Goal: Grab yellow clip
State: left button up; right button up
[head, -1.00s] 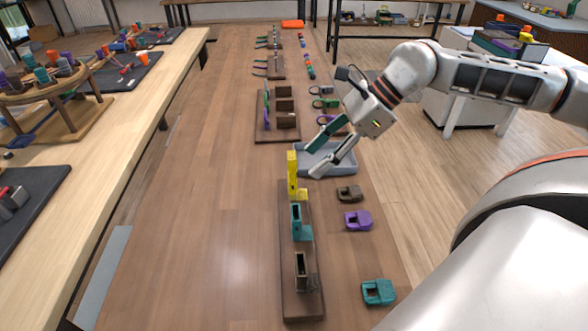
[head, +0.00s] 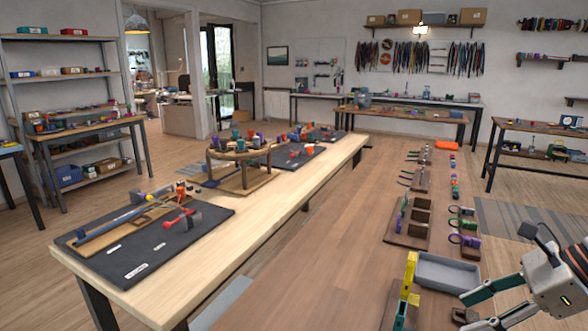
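The yellow clip (head: 409,275) stands upright at the far end of a narrow dark wooden board (head: 391,303), low in the head view. My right gripper (head: 470,311) is to the right of the yellow clip and apart from it. My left gripper is not in view.
The tabletop left of the board is clear.

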aim_at(410, 263)
jog(key=k, duration=1.05)
